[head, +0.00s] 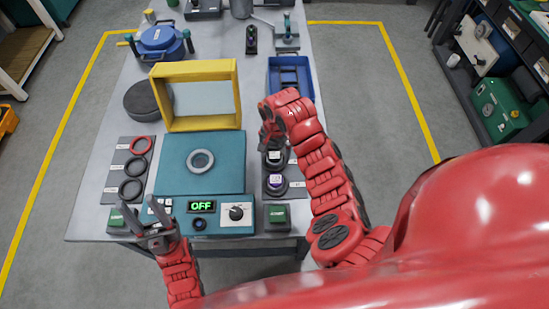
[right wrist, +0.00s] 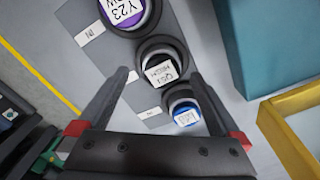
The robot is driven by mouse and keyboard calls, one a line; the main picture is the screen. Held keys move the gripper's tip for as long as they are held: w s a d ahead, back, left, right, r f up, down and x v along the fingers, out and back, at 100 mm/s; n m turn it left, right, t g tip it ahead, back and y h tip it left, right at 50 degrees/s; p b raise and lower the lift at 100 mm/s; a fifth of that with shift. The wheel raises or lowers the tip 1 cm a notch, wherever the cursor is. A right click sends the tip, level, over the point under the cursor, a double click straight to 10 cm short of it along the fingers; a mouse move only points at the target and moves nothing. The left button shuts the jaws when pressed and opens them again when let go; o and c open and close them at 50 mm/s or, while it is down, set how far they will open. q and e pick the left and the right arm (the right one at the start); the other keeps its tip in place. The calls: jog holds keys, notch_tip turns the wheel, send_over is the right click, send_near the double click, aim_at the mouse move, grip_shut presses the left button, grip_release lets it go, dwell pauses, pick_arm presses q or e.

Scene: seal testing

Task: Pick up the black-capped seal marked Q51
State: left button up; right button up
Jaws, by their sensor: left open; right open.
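The black-capped seal marked Q51 (right wrist: 166,70) stands in the middle of a row in the right wrist view, between my open fingertips, with its white label up. It appears in the head view (head: 275,158) just below my right gripper (head: 271,132). In the right wrist view my right gripper (right wrist: 158,76) is open and empty, its fingers on either side of the seal; whether they touch it cannot be told. A purple-capped seal marked Y23 (right wrist: 124,10) and a blue-capped seal (right wrist: 184,115) flank it. My left gripper (head: 145,222) is open and empty at the table's near left.
A teal test machine (head: 200,150) showing OFF stands left of the seals, with a raised yellow frame (head: 163,103) behind it. Black and red rings (head: 131,165) lie on a strip farther left. A blue bin (head: 306,64) sits behind my right gripper.

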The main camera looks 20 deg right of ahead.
aim_at(275, 155)
jog(key=shift+w+f+p, duration=0.15)
jog(key=shift+f+p, duration=0.35)
jog(key=shift+f, duration=1.2)
grip_shut()
